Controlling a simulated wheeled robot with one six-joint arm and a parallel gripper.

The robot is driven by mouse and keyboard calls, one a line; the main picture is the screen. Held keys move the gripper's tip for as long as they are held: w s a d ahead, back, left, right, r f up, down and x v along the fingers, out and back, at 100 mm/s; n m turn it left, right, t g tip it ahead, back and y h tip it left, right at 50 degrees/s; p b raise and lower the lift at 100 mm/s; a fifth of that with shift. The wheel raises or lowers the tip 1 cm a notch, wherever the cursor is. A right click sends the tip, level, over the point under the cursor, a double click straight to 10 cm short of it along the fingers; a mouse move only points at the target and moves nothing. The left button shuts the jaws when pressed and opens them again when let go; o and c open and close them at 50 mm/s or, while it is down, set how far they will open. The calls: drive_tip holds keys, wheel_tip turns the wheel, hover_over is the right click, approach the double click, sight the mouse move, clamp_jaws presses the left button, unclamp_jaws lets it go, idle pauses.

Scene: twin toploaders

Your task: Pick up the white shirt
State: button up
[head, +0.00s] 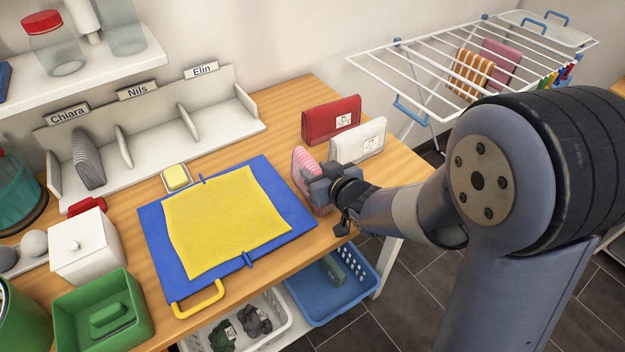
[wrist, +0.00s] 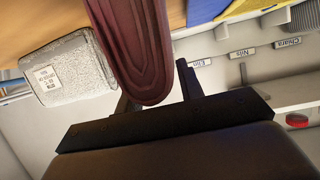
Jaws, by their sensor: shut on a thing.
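The white shirt (head: 365,140) is a folded bundle with a small label, standing on the right end of the wooden table. It also shows at the left of the wrist view (wrist: 70,70), apart from my gripper. My gripper (head: 318,184) is at a pink striped folded garment (head: 305,165), to the left of and nearer than the white shirt. In the wrist view my fingers (wrist: 155,92) are shut on this garment, which looks dark red there (wrist: 140,45). The fingers partly hide its lower part in the head view.
A red folded garment (head: 331,118) stands just behind the white shirt. A blue board (head: 155,225) with a yellow cloth (head: 225,222) lies to the left. A name-labelled rack (head: 150,150) stands behind. A drying rack (head: 430,75) is beyond the table's right edge.

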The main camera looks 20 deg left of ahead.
clamp_jaws()
drive_tip(key=shift+r, duration=0.1)
wheel_tip(320, 180, up, 10)
drive_tip(key=p, duration=0.3)
